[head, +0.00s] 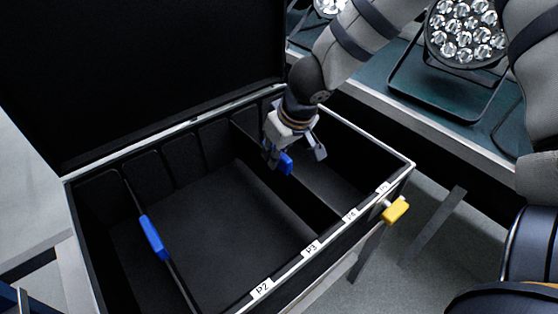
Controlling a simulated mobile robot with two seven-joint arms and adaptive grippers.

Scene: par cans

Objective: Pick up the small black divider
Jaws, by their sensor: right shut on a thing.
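A black divider (300,200) with a blue grip tab stands across the right part of an open black case (216,104). My right gripper (285,158) reaches down into the case from above and is shut on this divider at its blue tab. The divider still sits low between the case walls. A second black divider (181,285) with a blue tab (153,238) stands across the left part of the case, apart from the gripper. My left gripper is not in view.
The raised black lid (140,75) rises behind the case. White labels, including P2 (262,289) and P3 (311,249), mark the front rim. A yellow-handled item (395,211) sticks out at the front right. Stage lamps (465,30) stand on a teal surface behind right.

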